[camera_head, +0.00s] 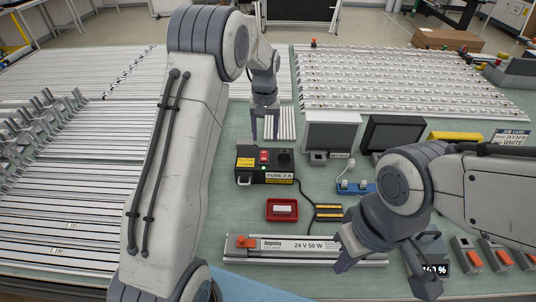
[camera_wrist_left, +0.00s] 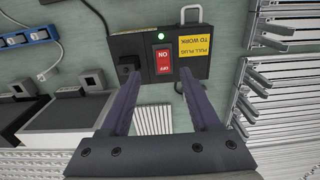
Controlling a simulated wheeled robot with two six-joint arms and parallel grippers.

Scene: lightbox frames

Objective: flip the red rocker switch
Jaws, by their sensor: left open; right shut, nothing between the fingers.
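The red rocker switch (camera_head: 264,156) sits on top of a black power box (camera_head: 247,178) in the middle of the bench. In the left wrist view the switch (camera_wrist_left: 163,60) appears upside down, with ON and OFF markings and a lit green lamp beside it. My left gripper (camera_head: 268,130) is open and empty, pointing down near the box's far side. In the left wrist view its two fingers (camera_wrist_left: 158,78) frame the space around the switch; contact cannot be told. My right gripper (camera_head: 346,262) is shut and empty, low over the front right of the bench.
A yellow label (camera_wrist_left: 194,47) and a black socket (camera_wrist_left: 128,66) flank the switch. A red tray (camera_head: 282,219), a long light bar (camera_head: 300,247) and a grey-framed panel (camera_head: 332,131) stand nearby. Profile racks fill the left. Green mat shows between items.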

